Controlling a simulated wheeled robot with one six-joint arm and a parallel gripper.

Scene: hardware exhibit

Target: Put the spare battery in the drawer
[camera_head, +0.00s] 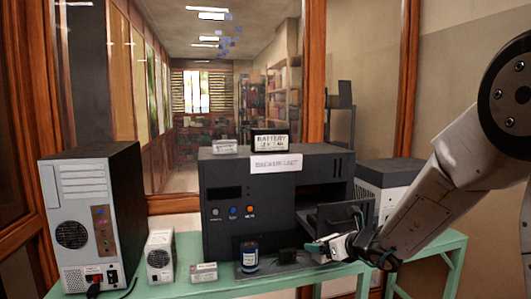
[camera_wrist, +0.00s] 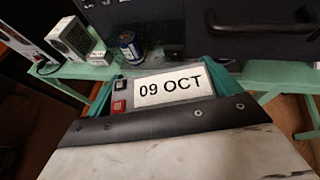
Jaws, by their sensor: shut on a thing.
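My gripper (camera_head: 326,248) is at the right of the green table, low in front of the drawer. In the wrist view its teal fingers (camera_wrist: 160,88) are shut on a block with a white "09 OCT" label (camera_wrist: 170,84) and red and black terminals, which looks like the spare battery. In the head view the block is hardly visible. The drawer (camera_head: 330,216), a dark front with a bar handle, stands out from the black machine (camera_head: 226,225) below a dark opening. Its handle also shows in the wrist view (camera_wrist: 265,27). The drawer's inside is hidden.
A blue can (camera_head: 249,257), a labelled small block (camera_head: 204,272), a small white unit (camera_head: 160,256) and a grey computer tower (camera_head: 75,215) stand to the left. A box labelled "BATTERY" (camera_head: 270,141) sits on the machine. A grey box (camera_head: 388,177) stands behind the arm.

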